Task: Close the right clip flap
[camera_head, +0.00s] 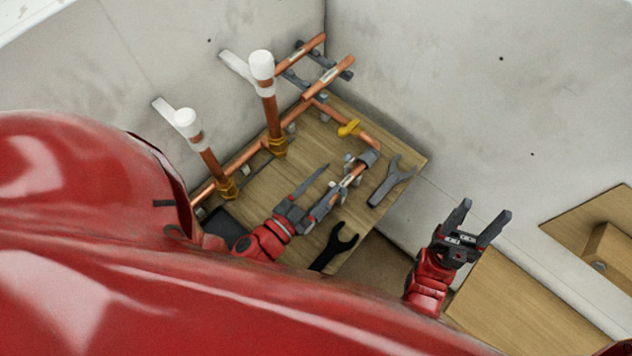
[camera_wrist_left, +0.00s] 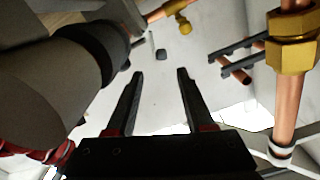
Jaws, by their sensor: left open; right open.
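Small grey clips sit along the copper pipework on the wooden board, one at the far pipe (camera_head: 323,100) and one beside the short copper piece (camera_head: 348,160). They are too small in the head view to tell which is the right clip or how its flap stands. My left gripper (camera_head: 334,178) is open over the board, its fingers beside the short copper piece with a dark grey end (camera_head: 368,157). In the left wrist view its two fingers (camera_wrist_left: 160,72) are apart with nothing between them. My right gripper (camera_head: 487,207) is open and empty, right of the board.
Two upright copper pipes with white caps (camera_head: 261,65) and brass fittings (camera_head: 278,147) stand at the left. A yellow valve (camera_head: 349,128), a grey spanner (camera_head: 392,182) and a black spanner (camera_head: 338,245) are nearby. Grey walls close off the back; a wooden surface (camera_head: 515,305) lies lower right.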

